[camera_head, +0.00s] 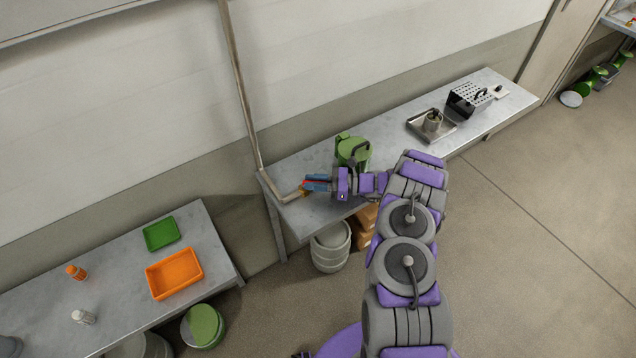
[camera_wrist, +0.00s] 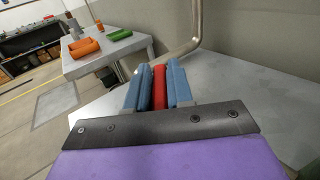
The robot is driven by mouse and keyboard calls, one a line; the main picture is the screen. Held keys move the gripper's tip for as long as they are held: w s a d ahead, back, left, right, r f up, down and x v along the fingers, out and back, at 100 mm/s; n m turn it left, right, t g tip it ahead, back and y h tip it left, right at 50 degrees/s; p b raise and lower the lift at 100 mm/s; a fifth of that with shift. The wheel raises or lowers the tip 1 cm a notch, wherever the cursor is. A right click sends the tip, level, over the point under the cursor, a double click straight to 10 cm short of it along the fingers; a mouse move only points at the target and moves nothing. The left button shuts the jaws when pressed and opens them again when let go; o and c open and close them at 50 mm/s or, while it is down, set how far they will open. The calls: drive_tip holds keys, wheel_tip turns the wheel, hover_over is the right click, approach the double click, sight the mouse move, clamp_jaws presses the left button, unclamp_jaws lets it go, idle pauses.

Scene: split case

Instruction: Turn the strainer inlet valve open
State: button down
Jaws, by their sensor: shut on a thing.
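The strainer inlet valve sits at the end of a pipe (camera_head: 240,90) that comes down the wall and bends over the left end of the metal bench. The pipe also shows in the wrist view (camera_wrist: 194,32). My gripper (camera_head: 308,184) is at the valve, its blue fingers shut on the red valve handle. In the wrist view the red handle (camera_wrist: 159,84) stands between the two blue fingers of my gripper (camera_wrist: 158,86). The valve body is mostly hidden behind the fingers. A green strainer (camera_head: 352,150) stands on the bench just behind my wrist.
The metal bench (camera_head: 400,150) holds a tray (camera_head: 448,133) and a perforated metal box (camera_head: 468,100) farther right. A lower left table (camera_head: 120,305) carries an orange tray (camera_head: 174,290) and a green tray (camera_head: 161,234). A bucket (camera_head: 331,258) and brown boxes stand below the bench.

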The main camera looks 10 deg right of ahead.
drive_tip(key=shift+w+a+r, duration=0.1)
drive_tip(key=shift+a+r, duration=0.05)
drive_tip(key=c, duration=1.4)
unclamp_jaws()
drive_tip(key=o, duration=0.3)
drive_tip(key=shift+a, duration=0.35)
drive_tip(key=shift+d, duration=0.1)
drive_tip(key=shift+d, duration=0.1)
drive_tip(key=p+v, duration=0.2)
drive_tip(key=v, duration=1.5)
drive_tip(key=shift+d, duration=0.15)
